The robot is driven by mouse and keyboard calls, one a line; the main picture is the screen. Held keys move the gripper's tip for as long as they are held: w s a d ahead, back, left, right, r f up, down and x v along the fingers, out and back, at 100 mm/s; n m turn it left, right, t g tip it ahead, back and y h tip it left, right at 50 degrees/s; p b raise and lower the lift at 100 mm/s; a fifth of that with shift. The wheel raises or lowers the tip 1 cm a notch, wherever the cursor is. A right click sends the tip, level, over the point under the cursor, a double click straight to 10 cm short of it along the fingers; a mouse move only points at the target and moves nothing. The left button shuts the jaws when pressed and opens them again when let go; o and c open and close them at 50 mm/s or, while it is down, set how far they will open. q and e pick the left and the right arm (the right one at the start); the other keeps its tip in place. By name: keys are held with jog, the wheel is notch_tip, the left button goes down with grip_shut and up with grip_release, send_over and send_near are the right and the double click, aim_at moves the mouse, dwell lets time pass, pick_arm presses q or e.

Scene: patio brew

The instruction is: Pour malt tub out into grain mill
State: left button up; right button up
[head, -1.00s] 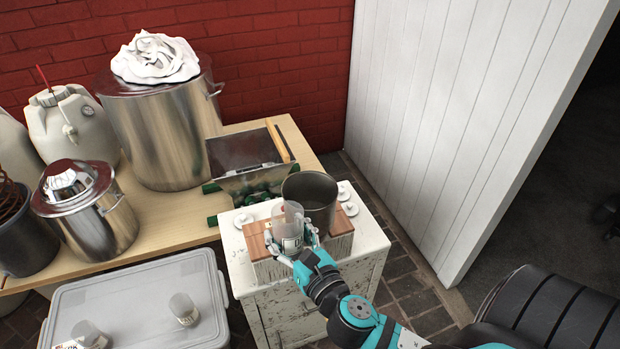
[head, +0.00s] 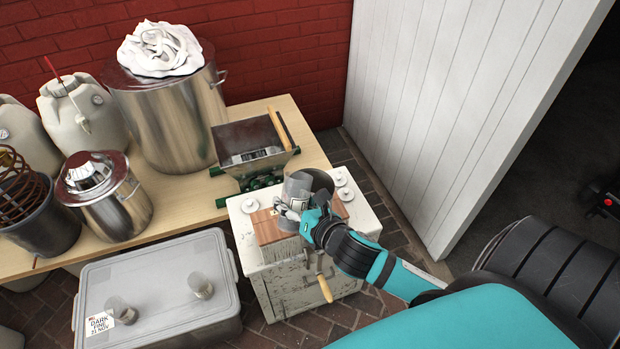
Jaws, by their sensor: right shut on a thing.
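The malt tub (head: 297,187) is a clear cup with a pale label, above the wooden-topped block on the white cabinet. My right gripper (head: 294,208) is shut on it, and the fingers hide part of its lower side. The tub looks close to upright; its contents are hard to make out. The grain mill (head: 232,143) is a grey metal hopper with green parts below, at the right end of the wooden table. It is behind and left of the tub, with a gap between them. My left gripper is not in view.
A wooden stick (head: 281,130) lies along the hopper's right rim. A crank with a wooden handle (head: 325,289) hangs before the white cabinet (head: 283,292). A large steel pot (head: 165,120) stands left of the mill.

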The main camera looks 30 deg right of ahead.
jog(key=shift+w+d+f+m+y, duration=0.1)
jog(key=shift+w+d+m+y, duration=0.15)
jog(key=shift+d+m+y, duration=0.05)
jog(key=shift+r+m+g+p, duration=0.4)
jog(key=shift+r+g+p, duration=0.2)
jog(key=shift+p, duration=0.6)
jog(key=shift+s+a+f+m+g+y, duration=0.15)
jog(key=shift+f+m+g+y, duration=0.15)
jog(key=shift+m+g+y, duration=0.2)
jog(key=shift+s+a+f+m+g+y, duration=0.1)
jog(key=shift+f+m+g+y, duration=0.15)
jog(key=shift+m+g+y, duration=0.2)
jog(key=shift+w+f+m+g+y, duration=0.1)
jog(key=shift+f+m+g+y, duration=0.15)
jog(key=shift+m+g+y, duration=0.2)
jog(key=shift+w+d+r+m+g+y+p, duration=0.4)
jog(key=shift+w+d+r+y+p, duration=0.1)
jog(key=shift+d+r+p, duration=0.2)
jog(key=shift+d+r+m+g+y, duration=0.15)
jog(key=shift+r+m+g+y, duration=0.15)
jog(key=shift+g+y, duration=0.15)
jog(key=shift+w+d+f+m+y, duration=0.1)
jog(key=shift+f+m+y, duration=0.15)
jog(key=shift+m, duration=0.05)
jog(key=shift+w+g+b, duration=0.15)
jog(key=shift+g+b, duration=0.2)
jog(key=shift+y, duration=0.4)
